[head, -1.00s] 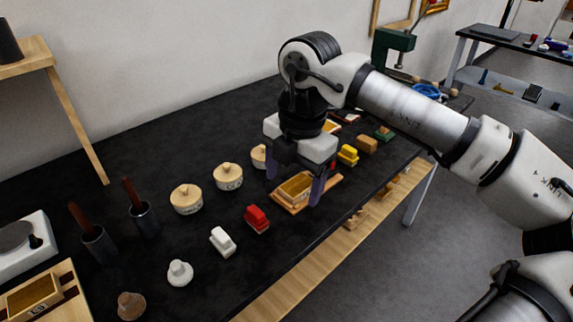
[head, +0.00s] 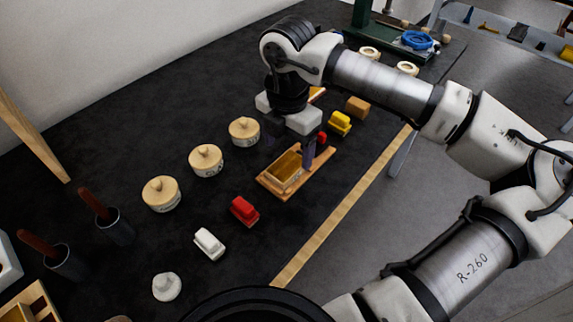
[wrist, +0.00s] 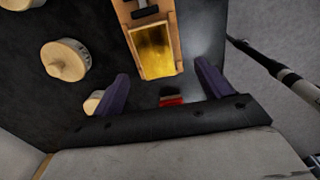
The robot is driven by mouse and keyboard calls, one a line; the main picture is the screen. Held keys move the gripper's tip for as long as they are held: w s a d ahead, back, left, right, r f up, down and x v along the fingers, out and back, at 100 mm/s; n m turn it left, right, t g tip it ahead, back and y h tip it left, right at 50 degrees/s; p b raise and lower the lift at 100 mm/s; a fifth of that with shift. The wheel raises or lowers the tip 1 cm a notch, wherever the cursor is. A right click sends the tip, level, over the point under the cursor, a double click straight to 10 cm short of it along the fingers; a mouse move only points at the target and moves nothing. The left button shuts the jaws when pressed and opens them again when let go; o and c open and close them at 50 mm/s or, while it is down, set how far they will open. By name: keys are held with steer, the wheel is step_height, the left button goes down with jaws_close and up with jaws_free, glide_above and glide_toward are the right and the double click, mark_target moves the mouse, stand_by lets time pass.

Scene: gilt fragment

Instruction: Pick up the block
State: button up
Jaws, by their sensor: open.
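Several small blocks stand in a row on the black table. They are a white block (head: 209,242), a red block (head: 244,209), a yellow block (head: 340,122) and a brown block (head: 357,107); I cannot tell which one the task means. My gripper (head: 289,153) is open and empty, pointing down above the far end of a wooden tray with a gold-coloured box. A second red object (head: 321,138) is partly hidden behind one finger. In the wrist view a small red object (wrist: 171,98) shows between the open fingers of my gripper (wrist: 160,86), partly cut off by the gripper body.
The wooden tray (head: 315,164) lies near the table's front edge; its gold box (wrist: 156,52) shows in the wrist view. Several round lidded jars (head: 206,160) stand behind the row. Dark cups with brown handles (head: 115,227) stand at left. A green stand (head: 372,42) is at the back.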

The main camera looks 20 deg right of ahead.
mark_target(286, 166)
steer(key=shift+w+f+p, duration=0.25)
steer(key=shift+f+p, duration=0.3)
steer(key=shift+f, duration=1.05)
steer(key=shift+w+f+p, duration=0.2)
steer(key=shift+f+p, duration=0.35)
steer(key=shift+f, duration=1.05)
steer(key=c, duration=1.1)
steer(key=shift+r, duration=0.15)
step_height(286, 166, up, 20)
steer(key=b, duration=0.3)
